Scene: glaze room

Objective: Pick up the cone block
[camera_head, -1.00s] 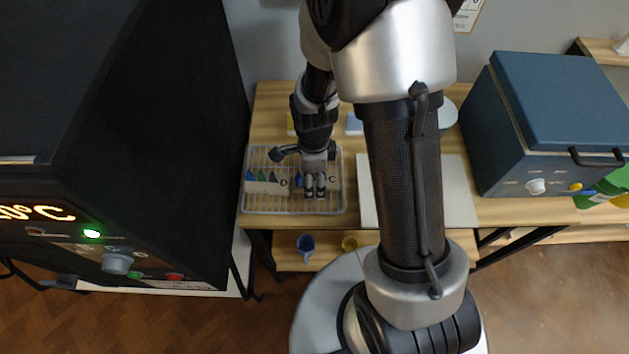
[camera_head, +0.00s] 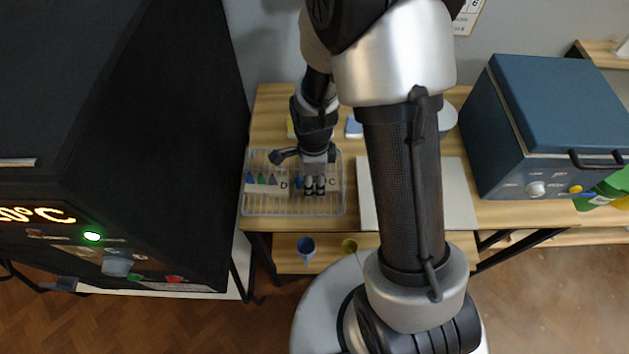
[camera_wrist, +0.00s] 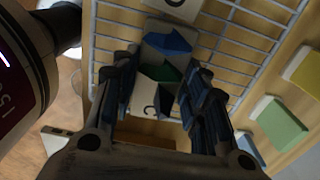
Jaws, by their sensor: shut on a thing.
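The cone block (camera_head: 326,188) marked C stands on the right part of the white wire rack (camera_head: 256,212). My gripper (camera_head: 314,185) reaches down over it, with its fingers hiding part of it. In the wrist view my gripper (camera_wrist: 160,85) is shut on the cone block (camera_wrist: 147,96), one finger on each side; a blue and a green cone and the letter C show between them. I cannot tell whether the block is clear of the rack. A second cone block (camera_head: 262,188), marked D, with blue, green and grey cones, stands to its left.
A black kiln (camera_head: 150,150) rises close on the left. A pale board (camera_head: 455,195) lies right of the rack, then a blue kiln (camera_head: 530,130). In the wrist view a yellow (camera_wrist: 304,72) and a green (camera_wrist: 278,122) block lie beside the rack. Two cups sit below.

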